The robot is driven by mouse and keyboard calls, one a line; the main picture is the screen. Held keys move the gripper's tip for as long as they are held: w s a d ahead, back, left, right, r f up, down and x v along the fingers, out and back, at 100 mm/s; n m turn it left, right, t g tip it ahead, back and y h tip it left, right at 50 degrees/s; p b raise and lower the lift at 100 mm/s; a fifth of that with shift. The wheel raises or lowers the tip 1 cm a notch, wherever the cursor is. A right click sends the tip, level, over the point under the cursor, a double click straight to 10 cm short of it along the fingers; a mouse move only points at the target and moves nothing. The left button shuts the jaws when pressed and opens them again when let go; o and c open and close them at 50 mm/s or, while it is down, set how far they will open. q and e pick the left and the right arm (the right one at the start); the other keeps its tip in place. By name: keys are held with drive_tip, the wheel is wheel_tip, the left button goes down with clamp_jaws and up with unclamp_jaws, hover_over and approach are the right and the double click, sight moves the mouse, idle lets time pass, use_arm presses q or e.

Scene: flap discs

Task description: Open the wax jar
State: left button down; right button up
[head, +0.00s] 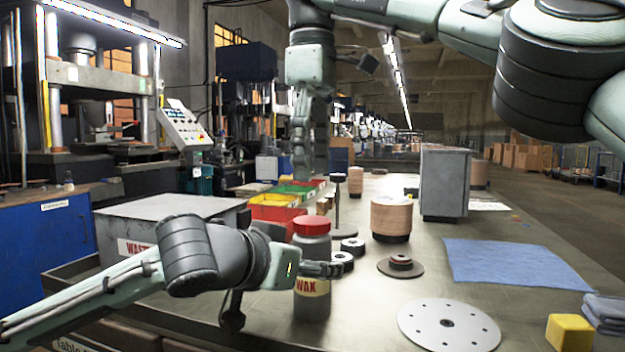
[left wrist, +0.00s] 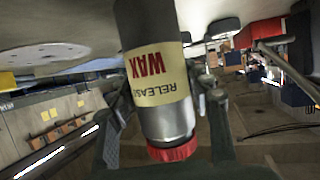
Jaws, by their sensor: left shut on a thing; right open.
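The wax jar (head: 312,246) is a grey cylinder with a cream label reading WAX and a red lid (head: 312,225). It stands upright on the table near the front, with the lid on. My left gripper (head: 310,269) is shut around the jar's body, below the lid. The jar also shows upside down in the left wrist view (left wrist: 158,75), its red lid (left wrist: 174,152) at the bottom, between the fingers. My right gripper (head: 302,165) hangs fingers down behind and above the jar, apart from it and empty. Its finger gap is hard to see.
Red and green bins (head: 276,208) stand behind the jar, and a grey waste box (head: 165,222) to its left. A white holed disc (head: 448,326), blue cloth (head: 512,264) and yellow block (head: 569,332) lie at right.

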sight(312, 220)
wheel_tip(312, 220, down, 8)
drive_tip(key=shift+r, duration=0.25)
